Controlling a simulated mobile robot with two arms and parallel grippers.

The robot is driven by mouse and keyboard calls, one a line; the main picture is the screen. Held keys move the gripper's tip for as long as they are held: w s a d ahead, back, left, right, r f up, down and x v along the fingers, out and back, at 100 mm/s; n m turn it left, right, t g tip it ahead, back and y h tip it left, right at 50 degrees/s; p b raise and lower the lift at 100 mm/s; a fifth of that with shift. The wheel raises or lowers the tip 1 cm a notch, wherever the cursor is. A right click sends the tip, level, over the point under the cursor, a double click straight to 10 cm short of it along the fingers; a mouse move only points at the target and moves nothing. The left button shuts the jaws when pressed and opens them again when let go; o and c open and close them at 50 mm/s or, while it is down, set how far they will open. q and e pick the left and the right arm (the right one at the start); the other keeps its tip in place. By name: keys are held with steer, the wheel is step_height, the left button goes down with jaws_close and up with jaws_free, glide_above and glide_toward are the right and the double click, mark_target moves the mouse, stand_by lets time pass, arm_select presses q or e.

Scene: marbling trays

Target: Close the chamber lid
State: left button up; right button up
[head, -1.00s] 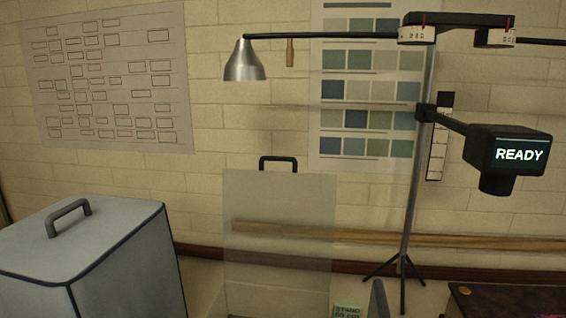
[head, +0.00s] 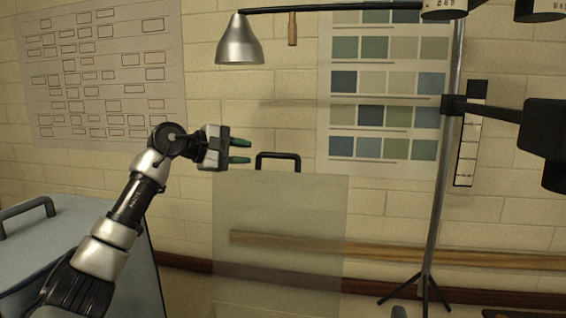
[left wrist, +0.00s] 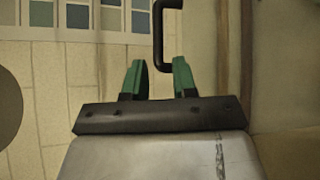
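The chamber lid (head: 280,240) is a translucent upright panel in the middle of the head view, with a dark handle (head: 278,156) on its top edge. The handle also shows in the left wrist view (left wrist: 158,40), just beyond the fingertips. My left gripper (head: 241,151) has two green fingers pointing right at the handle. The fingers are apart with nothing between them, a short way left of the handle. The left wrist view shows the same open fingers (left wrist: 160,72). My right gripper is not seen.
A grey-blue box (head: 75,235) with a handle stands at lower left, behind my left arm. A metal lamp (head: 240,42) hangs above the lid. A stand (head: 440,200) with a dark device (head: 545,140) is at right. Wall charts hang behind.

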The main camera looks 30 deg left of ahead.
mark_target(273, 155)
arm_select(q)
steer(key=p+x, duration=0.2)
steer(key=x, duration=0.2)
steer(key=p+x, duration=0.2)
steer(key=x, duration=0.3)
steer(key=shift+w+a+r+p, duration=0.2)
steer(key=shift+w+r+p, duration=0.05)
steer(key=shift+p, duration=0.1)
steer(key=shift+w+d+f, duration=0.15)
steer(key=shift+w+f, duration=0.05)
steer(key=shift+w, duration=0.05)
jaws_close()
